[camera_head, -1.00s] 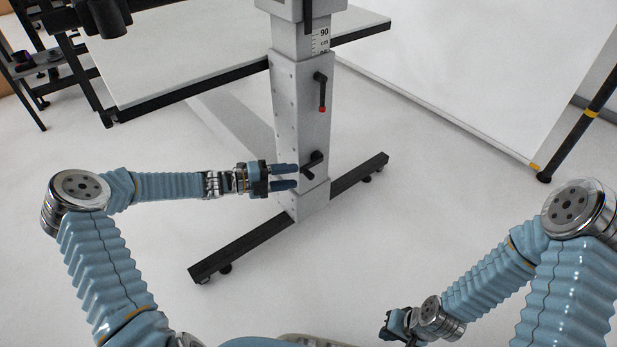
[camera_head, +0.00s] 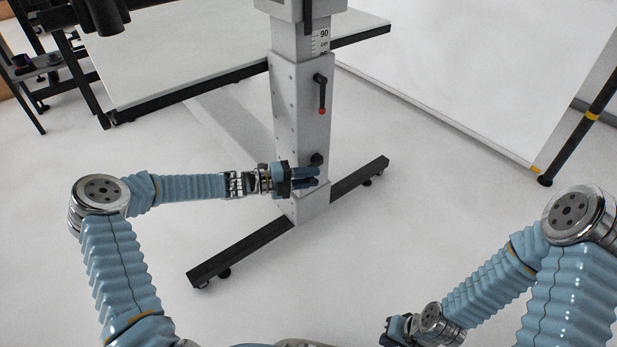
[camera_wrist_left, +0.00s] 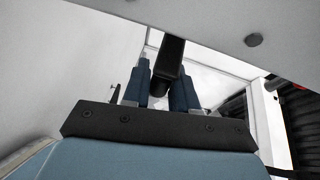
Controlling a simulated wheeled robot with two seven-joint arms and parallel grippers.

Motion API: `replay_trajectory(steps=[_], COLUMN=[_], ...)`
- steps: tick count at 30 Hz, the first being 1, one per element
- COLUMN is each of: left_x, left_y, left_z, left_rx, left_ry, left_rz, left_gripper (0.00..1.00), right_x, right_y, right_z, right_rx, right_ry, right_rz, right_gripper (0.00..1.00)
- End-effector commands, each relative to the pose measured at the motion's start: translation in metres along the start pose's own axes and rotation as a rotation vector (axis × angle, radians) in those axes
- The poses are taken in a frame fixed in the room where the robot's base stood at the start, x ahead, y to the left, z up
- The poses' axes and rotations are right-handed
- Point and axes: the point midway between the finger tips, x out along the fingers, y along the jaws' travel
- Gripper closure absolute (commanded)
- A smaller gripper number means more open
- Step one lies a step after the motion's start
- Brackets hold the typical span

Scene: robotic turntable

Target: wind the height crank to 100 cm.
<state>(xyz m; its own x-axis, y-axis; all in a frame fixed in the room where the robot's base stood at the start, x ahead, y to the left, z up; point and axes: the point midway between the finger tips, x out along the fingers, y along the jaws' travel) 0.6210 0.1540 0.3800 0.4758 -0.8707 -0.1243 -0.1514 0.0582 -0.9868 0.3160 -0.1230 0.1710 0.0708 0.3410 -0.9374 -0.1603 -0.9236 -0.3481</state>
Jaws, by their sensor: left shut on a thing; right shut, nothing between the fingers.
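The grey column (camera_head: 300,120) stands on a black wheeled foot. A black crank (camera_head: 316,158) sits low on its front face, mostly hidden behind my left gripper (camera_head: 316,177). The gripper is shut on the crank's handle; in the left wrist view the black handle (camera_wrist_left: 171,55) shows between the two blue fingers. A height scale (camera_head: 321,40) near the column's top shows the number 90; its finer marks are too small to read. My right gripper (camera_head: 391,332) is low at the bottom edge, shut and empty, away from the column.
A black lever with a red tip (camera_head: 321,95) hangs on the column above the crank. The black foot bar (camera_head: 240,252) runs along the floor. A white panel (camera_head: 450,75) stands at the right with a dark pole (camera_head: 582,130). The floor in front is clear.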

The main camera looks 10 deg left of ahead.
Motion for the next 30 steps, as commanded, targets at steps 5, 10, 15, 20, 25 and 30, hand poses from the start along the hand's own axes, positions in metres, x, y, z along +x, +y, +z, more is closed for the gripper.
replay_trajectory(steps=[5, 10, 15, 20, 25, 30], left_x=[0.000, 0.000, 0.000, 0.002, 0.005, 0.009], left_y=[0.000, 0.001, 0.005, 0.012, 0.022, 0.031], left_z=[0.000, 0.000, 0.001, 0.002, 0.003, 0.006], left_rx=[-0.001, 0.000, 0.015, 0.050, 0.100, 0.150], left_ry=[0.000, 0.001, 0.002, 0.006, 0.012, 0.017], left_rz=[-0.001, -0.008, -0.052, -0.137, -0.254, -0.368], left_gripper=[1.00, 1.00, 1.00, 1.00, 1.00, 1.00], right_x=[0.000, 0.000, 0.002, 0.006, 0.014, 0.027], right_y=[0.000, 0.000, 0.001, 0.002, 0.005, 0.010], right_z=[0.000, 0.000, 0.000, 0.000, -0.001, -0.001], right_rx=[0.000, 0.000, 0.000, 0.000, 0.001, 0.001], right_ry=[0.000, 0.000, 0.000, 0.001, 0.003, 0.007], right_rz=[0.000, 0.000, 0.000, 0.000, 0.000, 0.001], right_gripper=[1.00, 1.00, 1.00, 1.00, 1.00, 1.00])
